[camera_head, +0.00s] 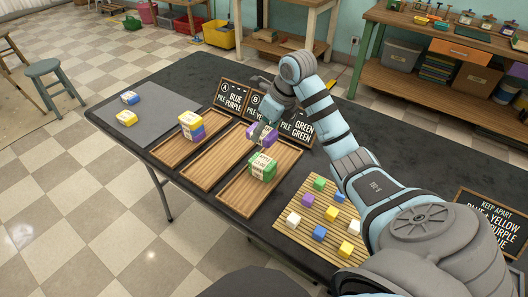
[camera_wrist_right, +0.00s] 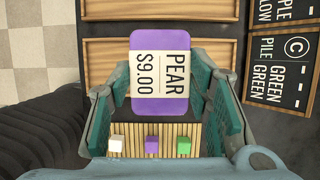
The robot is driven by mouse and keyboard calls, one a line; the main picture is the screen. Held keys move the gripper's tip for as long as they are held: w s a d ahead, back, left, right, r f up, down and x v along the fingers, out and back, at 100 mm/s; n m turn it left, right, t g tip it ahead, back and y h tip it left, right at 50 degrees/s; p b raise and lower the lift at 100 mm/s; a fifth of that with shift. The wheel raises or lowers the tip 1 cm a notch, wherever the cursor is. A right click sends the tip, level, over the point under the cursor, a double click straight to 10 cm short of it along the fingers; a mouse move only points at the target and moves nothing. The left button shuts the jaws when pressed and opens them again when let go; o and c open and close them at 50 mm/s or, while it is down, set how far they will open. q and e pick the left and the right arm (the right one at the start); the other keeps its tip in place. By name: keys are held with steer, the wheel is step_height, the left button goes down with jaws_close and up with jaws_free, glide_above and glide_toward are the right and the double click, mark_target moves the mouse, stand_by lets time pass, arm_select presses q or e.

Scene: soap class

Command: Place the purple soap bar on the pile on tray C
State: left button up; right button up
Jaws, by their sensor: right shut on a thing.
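The purple soap bar (camera_head: 268,140) with a white label is held in my right gripper (camera_head: 263,126). In the right wrist view the purple bar (camera_wrist_right: 160,107) sits between the two fingers, its label reading PEAR $9.00. Tray C (camera_head: 238,197) is the wooden tray nearest the slatted board. A pile of green soap (camera_head: 269,172) with white labels stands on it. In the head view the purple bar appears just above and behind this pile. Their exact gap cannot be told. The pile does not show in the right wrist view. My left gripper is not in view.
Tray B (camera_head: 208,166) is empty. Tray A (camera_head: 170,148) holds a yellow, blue and purple stack (camera_head: 191,122). A grey mat (camera_head: 150,125) carries yellow and blue bars. A slatted board (camera_head: 297,240) holds several coloured cubes. Signs (camera_head: 298,128) stand behind the trays.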

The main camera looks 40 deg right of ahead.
mark_target(274, 137)
step_height(274, 137, down, 9)
steer(key=shift+s+r+b, duration=0.1)
steer(key=shift+b, duration=0.4)
steer(key=shift+f, duration=0.4)
steer(key=o, duration=1.2)
steer(key=shift+f, duration=0.1)
steer(key=shift+d+r, duration=0.1)
steer(key=shift+r, duration=0.3)
steer(key=p+v, duration=0.2)
steer(key=v, duration=0.9)
steer(key=shift+s+d+r, duration=0.1)
steer(key=shift+s+r, duration=0.05)
steer(key=shift+r, duration=0.1)
